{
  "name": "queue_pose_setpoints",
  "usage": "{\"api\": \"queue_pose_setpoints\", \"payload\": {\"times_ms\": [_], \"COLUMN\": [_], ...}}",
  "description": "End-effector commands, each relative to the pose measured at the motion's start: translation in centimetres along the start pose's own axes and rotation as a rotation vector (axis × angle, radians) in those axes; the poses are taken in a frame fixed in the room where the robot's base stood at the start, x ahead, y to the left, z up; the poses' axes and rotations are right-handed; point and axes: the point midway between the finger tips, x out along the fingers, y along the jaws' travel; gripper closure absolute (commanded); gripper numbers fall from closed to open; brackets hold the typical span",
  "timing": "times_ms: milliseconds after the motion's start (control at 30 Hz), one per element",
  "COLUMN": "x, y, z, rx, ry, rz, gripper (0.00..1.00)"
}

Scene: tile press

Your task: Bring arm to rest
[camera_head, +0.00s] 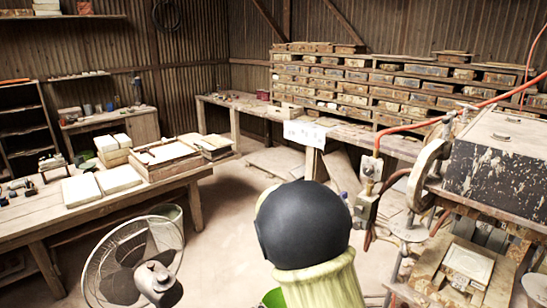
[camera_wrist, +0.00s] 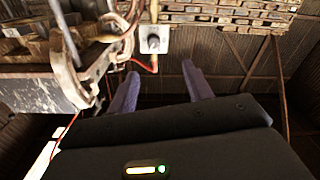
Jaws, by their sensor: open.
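My gripper (camera_wrist: 160,69) shows in the wrist view, with its two grey-purple fingers spread apart. It is open and nothing is between the fingers. The head view does not show the gripper; a dark rounded part of my arm (camera_head: 303,222) fills the lower middle there. The tile press (camera_head: 505,160) stands at the right of the head view, beside my arm. A pale square tile (camera_head: 468,262) lies on its lower plate. In the wrist view, rusty press parts (camera_wrist: 68,58) lie left of the fingers, apart from them in the picture.
A grey switch box (camera_wrist: 152,39) with a red cable appears beyond the fingertips. A fan (camera_head: 135,262) stands at the lower left. A workbench (camera_head: 110,208) carries pale slabs and a wooden tray. Shelves of moulds (camera_head: 375,88) line the back. Open floor (camera_head: 232,205) lies between bench and press.

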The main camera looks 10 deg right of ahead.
Motion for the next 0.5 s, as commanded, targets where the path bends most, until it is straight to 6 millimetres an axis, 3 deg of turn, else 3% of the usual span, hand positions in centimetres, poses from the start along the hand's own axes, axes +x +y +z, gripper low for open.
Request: {"api": "queue_pose_setpoints", "payload": {"times_ms": [133,267,500], "x": [-0.1,-1.8,-8.2], "y": [-1.0,-2.1,-1.8], "z": [1.9,4.7,10.9], "rx": [0.029,0.048,0.010], "ry": [-0.074,-0.195,-0.489], "rz": [-0.174,-0.387,-0.715], "gripper": [0.49,0.49,0.49]}}
